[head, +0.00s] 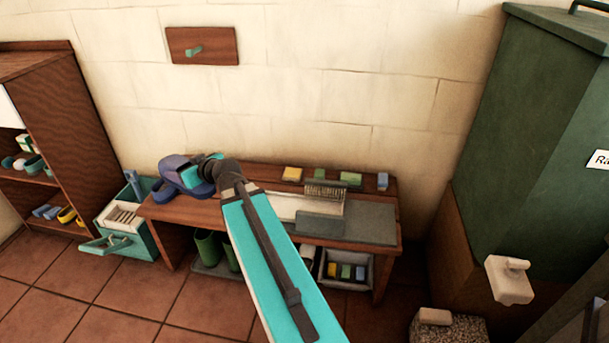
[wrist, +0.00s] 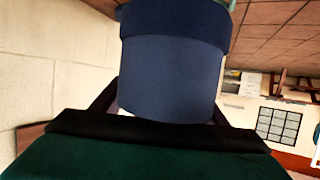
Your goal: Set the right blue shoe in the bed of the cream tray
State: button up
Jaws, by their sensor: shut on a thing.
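My gripper (head: 203,167) is over the left end of the wooden bench, shut on a blue shoe (wrist: 172,70). In the wrist view the shoe's smooth dark blue surface fills the space between and beyond the fingers. In the head view, blue shoe shapes (head: 172,172) show just left of the gripper, overlapping each other; I cannot tell clearly where one ends and the other begins. The cream tray (head: 284,204) lies on the bench to the right of my gripper, partly hidden by my arm and a brush.
The brush (head: 325,191) and a grey slab (head: 368,224) are at the tray's right. Yellow and green blocks (head: 292,174) stand along the bench's back. A teal and white crate (head: 124,215) is left of the bench (head: 200,211). A green cabinet (head: 530,130) stands at right.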

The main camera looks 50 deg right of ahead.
jog(key=s+d+f+n+y, duration=0.1)
jog(key=s+d+f, duration=0.3)
jog(key=d, duration=0.5)
jog(key=n+g+y+b, duration=0.1)
jog(key=n+g+y, duration=0.1)
jog(key=n+y, duration=0.25)
send_over(305, 209)
notch_tip(305, 209, down, 2)
jog(key=shift+a+f+y, duration=0.1)
jog(key=shift+y, duration=0.25)
jog(key=shift+f, duration=0.25)
jog(key=shift+f+b, duration=3.3)
jog(key=shift+f, duration=1.9)
